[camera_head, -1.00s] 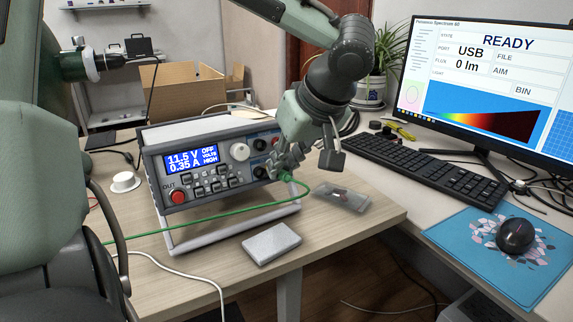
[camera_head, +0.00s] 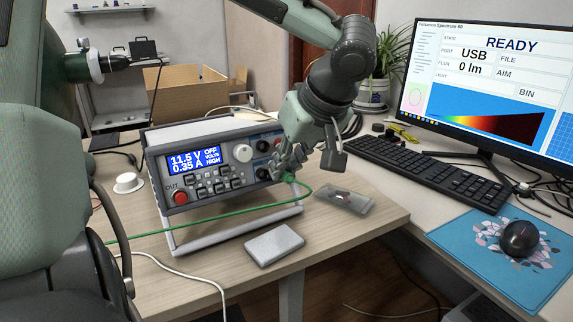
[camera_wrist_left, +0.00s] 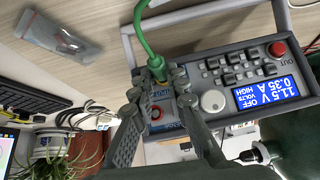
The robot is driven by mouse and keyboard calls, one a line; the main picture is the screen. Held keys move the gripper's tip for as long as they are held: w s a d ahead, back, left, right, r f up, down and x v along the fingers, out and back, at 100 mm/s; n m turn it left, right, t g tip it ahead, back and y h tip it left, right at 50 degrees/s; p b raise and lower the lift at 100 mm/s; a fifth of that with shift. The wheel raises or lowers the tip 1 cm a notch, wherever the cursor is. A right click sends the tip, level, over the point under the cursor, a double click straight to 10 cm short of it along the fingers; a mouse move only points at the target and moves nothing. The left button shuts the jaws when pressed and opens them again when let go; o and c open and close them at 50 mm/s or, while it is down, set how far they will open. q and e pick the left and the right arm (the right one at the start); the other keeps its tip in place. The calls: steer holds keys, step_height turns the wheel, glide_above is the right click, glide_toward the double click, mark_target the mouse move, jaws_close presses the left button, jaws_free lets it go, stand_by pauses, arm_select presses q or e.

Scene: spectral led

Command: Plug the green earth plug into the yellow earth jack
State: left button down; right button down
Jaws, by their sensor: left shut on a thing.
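My left gripper (camera_head: 282,168) is at the right end of the power supply's front panel, beside its jacks. It is shut on the green earth plug, whose green cable (camera_head: 300,196) loops out and runs left across the front of the supply. In the left wrist view the gripper's fingers (camera_wrist_left: 157,85) close around the plug end of the green cable (camera_wrist_left: 145,38), right at the panel. A yellowish patch (camera_wrist_left: 157,62) shows there; whether it is the yellow earth jack, and whether the plug is in it, I cannot tell. My right gripper is not in view.
The power supply (camera_head: 212,132) stands on its tilted frame on the wooden table. A clear packet (camera_head: 343,199) lies right of the gripper, and a grey block (camera_head: 273,244) lies in front. The keyboard (camera_head: 430,168) and the monitor (camera_head: 492,75) are farther right.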

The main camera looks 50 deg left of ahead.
arm_select(q)
steer(key=shift+a, duration=0.15)
steer(key=c, duration=1.4)
jaws_free()
steer(key=shift+a, duration=0.1)
steer(key=shift+c, duration=0.2)
steer(key=v, duration=1.2)
